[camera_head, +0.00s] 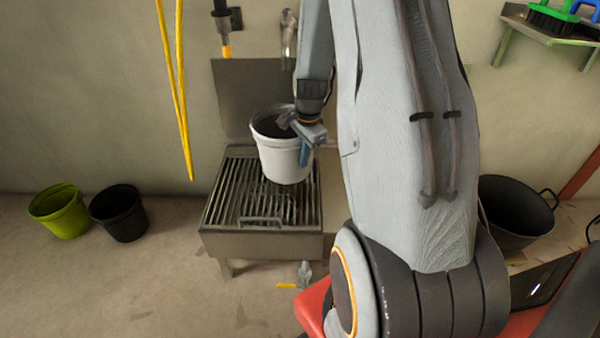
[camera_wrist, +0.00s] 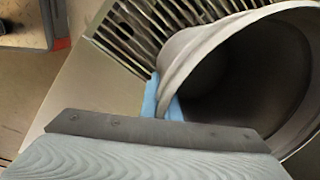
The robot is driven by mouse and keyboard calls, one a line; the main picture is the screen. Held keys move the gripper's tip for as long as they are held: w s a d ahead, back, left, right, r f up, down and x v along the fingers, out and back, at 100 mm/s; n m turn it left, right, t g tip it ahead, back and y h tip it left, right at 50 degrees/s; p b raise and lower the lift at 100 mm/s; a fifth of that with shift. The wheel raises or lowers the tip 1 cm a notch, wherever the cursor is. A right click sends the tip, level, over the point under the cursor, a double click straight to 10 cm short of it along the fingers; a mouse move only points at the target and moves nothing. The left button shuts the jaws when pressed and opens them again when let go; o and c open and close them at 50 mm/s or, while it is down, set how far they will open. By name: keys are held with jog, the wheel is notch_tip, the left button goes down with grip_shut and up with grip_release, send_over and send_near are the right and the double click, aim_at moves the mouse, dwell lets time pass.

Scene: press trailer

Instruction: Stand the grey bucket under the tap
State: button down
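The light grey bucket (camera_head: 282,160) is upright, or nearly so, over the slatted grate of the metal sink stand (camera_head: 262,243). I cannot tell whether its base touches the slats. My gripper (camera_head: 304,150) is at the bucket's right rim. In the wrist view the blue fingertips (camera_wrist: 163,103) lie on either side of the rim of the bucket (camera_wrist: 190,62), shut on it. The bucket's inside looks dark and empty. The metal tap (camera_head: 289,35) is on the wall behind and above the bucket, partly hidden by my arm.
A green bucket (camera_head: 58,212) and a black bucket (camera_head: 119,214) stand on the floor at left. A black tub (camera_head: 515,212) stands at right behind my arm. Yellow straps (camera_head: 180,95) hang left of the stand. A yellow-handled item (camera_head: 296,279) lies in front. A shelf (camera_head: 552,30) holds brushes.

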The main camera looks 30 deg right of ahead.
jog(key=shift+f+b, duration=0.65)
jog(key=shift+f, duration=1.95)
jog(key=c, duration=2)
grip_release()
